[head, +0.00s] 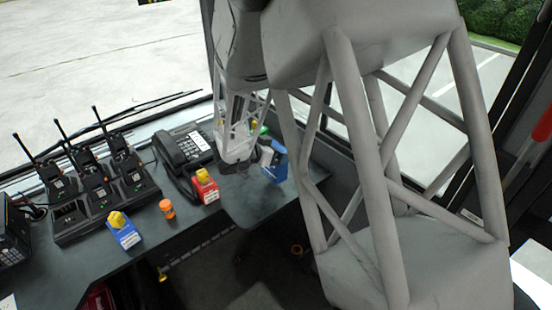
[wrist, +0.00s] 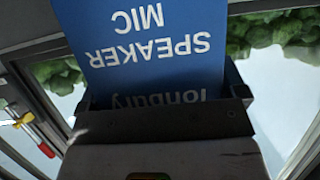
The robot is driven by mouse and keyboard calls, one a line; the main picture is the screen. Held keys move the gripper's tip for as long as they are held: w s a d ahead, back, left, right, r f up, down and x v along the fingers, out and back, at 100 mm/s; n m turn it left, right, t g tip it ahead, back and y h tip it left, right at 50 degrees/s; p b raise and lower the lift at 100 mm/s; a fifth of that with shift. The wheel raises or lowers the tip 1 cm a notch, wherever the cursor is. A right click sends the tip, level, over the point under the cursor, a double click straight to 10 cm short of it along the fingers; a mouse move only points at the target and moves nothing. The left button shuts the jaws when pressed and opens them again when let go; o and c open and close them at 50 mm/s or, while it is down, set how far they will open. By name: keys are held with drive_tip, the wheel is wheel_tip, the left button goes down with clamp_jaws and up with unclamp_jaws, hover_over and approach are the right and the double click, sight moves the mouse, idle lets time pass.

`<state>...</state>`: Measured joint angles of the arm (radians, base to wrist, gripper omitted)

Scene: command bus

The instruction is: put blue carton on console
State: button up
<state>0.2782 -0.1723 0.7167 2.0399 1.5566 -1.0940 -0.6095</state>
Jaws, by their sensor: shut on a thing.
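A blue carton (head: 278,168) is at the right part of the dark console (head: 240,195) in the head view. My gripper (head: 262,156) is shut on it. In the wrist view the blue carton (wrist: 145,45) fills the upper middle, with upside-down white lettering that reads "SPEAKER MIC". The dark jaws of my gripper (wrist: 165,120) cross its lower part and hide some of it. I cannot tell whether the carton touches the console or hangs just above it.
A smaller blue box (head: 124,236), an orange bottle (head: 167,208) and a red box (head: 205,188) stand on the console. A desk phone (head: 187,150) and a radio charger (head: 105,205) are behind them. Bare console lies right of the red box.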

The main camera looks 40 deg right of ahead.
drive_tip(key=shift+f, duration=1.75)
drive_tip(key=shift+f, duration=0.15)
drive_tip(key=o, duration=0.7)
drive_tip(key=shift+a+r, duration=0.35)
drive_tip(key=shift+a, duration=0.05)
drive_tip(key=shift+v, duration=5.55)
drive_tip(key=shift+w, duration=0.1)
